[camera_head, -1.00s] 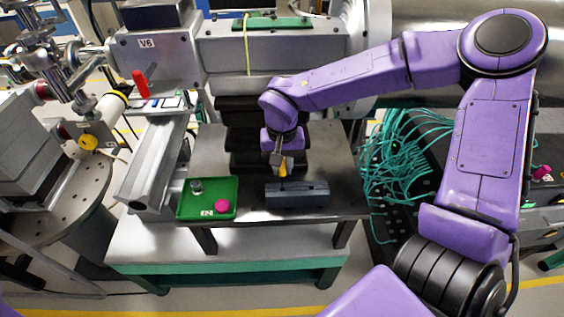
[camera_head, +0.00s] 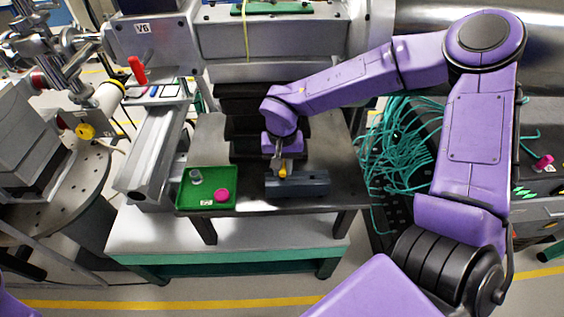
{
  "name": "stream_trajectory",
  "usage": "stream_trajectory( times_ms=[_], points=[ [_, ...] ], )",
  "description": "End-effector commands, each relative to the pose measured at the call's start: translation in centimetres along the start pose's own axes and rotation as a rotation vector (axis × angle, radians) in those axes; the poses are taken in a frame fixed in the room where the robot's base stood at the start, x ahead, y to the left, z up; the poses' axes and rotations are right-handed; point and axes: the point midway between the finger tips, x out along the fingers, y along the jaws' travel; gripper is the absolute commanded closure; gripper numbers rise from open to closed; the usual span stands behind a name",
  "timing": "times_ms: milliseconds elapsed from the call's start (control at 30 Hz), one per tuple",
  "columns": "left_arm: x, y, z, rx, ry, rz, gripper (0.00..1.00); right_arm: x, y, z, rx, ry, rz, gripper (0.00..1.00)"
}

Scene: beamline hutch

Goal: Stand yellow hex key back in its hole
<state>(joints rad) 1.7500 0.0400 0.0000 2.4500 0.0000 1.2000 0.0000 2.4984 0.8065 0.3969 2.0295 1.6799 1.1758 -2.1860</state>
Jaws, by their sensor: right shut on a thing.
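My right gripper (camera_head: 282,168) points down and is shut on the yellow hex key (camera_head: 283,173). Only a small yellow part of the key shows at the fingertips. The gripper is at the left half of a dark grey block (camera_head: 309,186) on the dark table. The key is at or just above the block's top. The block's holes and the key's lower end cannot be made out, so I cannot tell whether the key is in a hole. My left gripper is out of view.
A green tray (camera_head: 180,186) left of the block holds a grey metal piece (camera_head: 196,177) and a magenta round piece (camera_head: 221,195). Teal cables (camera_head: 400,150) bunch at the right. A dark stepped column stands behind.

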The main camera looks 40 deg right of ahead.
Motion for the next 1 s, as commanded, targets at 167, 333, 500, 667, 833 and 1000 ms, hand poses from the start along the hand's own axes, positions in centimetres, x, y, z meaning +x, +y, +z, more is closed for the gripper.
stream_trajectory(
  times_ms=[167,333,500,667,833,1000],
  points=[
    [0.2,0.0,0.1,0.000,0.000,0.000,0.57,0.9,0.0,0.0,-0.001,0.001,-0.001,1.00],
    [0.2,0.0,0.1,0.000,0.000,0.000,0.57,1.1,0.0,0.0,0.000,0.001,-0.001,1.00],
    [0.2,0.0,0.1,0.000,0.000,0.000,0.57,1.1,0.0,0.0,0.000,0.001,-0.001,0.74],
    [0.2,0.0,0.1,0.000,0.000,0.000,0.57,1.1,0.0,0.0,0.000,0.001,-0.001,0.47],
    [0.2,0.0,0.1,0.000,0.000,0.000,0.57,1.1,0.0,0.0,0.000,0.001,0.000,0.47],
    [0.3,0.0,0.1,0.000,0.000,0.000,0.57,-0.5,-0.1,-0.1,0.002,0.004,-0.003,0.47]
  ],
)
